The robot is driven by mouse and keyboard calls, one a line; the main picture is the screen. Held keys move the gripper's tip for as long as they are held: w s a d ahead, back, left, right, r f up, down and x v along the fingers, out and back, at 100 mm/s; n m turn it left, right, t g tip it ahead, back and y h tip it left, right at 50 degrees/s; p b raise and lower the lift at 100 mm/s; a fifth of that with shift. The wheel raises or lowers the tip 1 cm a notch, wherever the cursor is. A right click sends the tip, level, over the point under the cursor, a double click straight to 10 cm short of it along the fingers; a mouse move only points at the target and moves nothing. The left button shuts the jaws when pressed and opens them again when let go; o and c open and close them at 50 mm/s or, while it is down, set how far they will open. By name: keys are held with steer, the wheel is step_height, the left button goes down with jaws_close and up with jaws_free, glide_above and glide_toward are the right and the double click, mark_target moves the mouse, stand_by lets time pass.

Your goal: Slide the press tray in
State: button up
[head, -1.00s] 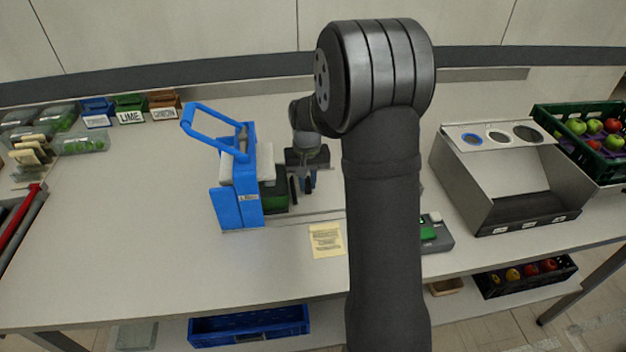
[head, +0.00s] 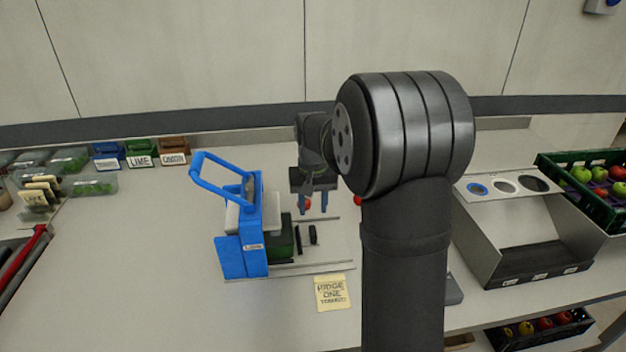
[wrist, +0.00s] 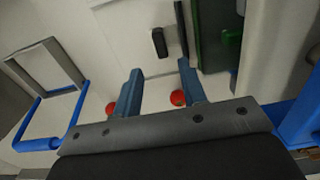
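The blue press (head: 240,245) with its raised lever handle (head: 222,172) stands on the table left of centre. The press tray (head: 282,240), dark green, sits at the right side of the press, partly hidden by it. A dark plate and a black knob (head: 312,234) stand out from it to the right. In the wrist view the green tray (wrist: 213,35) and black knob (wrist: 159,42) are at the top. My gripper (head: 313,209) is open and empty, behind and above the knob, apart from it. Its two blue fingers (wrist: 157,75) are spread in the wrist view.
Two metal rails (head: 310,267) run right from the press. A yellow note (head: 333,292) lies in front. Red round things (wrist: 178,97) show beyond my fingers. A metal chute box (head: 520,235) stands right, labelled bins (head: 140,158) back left.

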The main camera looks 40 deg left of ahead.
step_height(320, 180, up, 8)
steer(key=shift+r, duration=0.2)
steer(key=o, duration=0.5)
steer(key=m+g+y, duration=0.3)
steer(key=m, duration=1.5)
glide_toward(313, 230)
steer(key=x, duration=1)
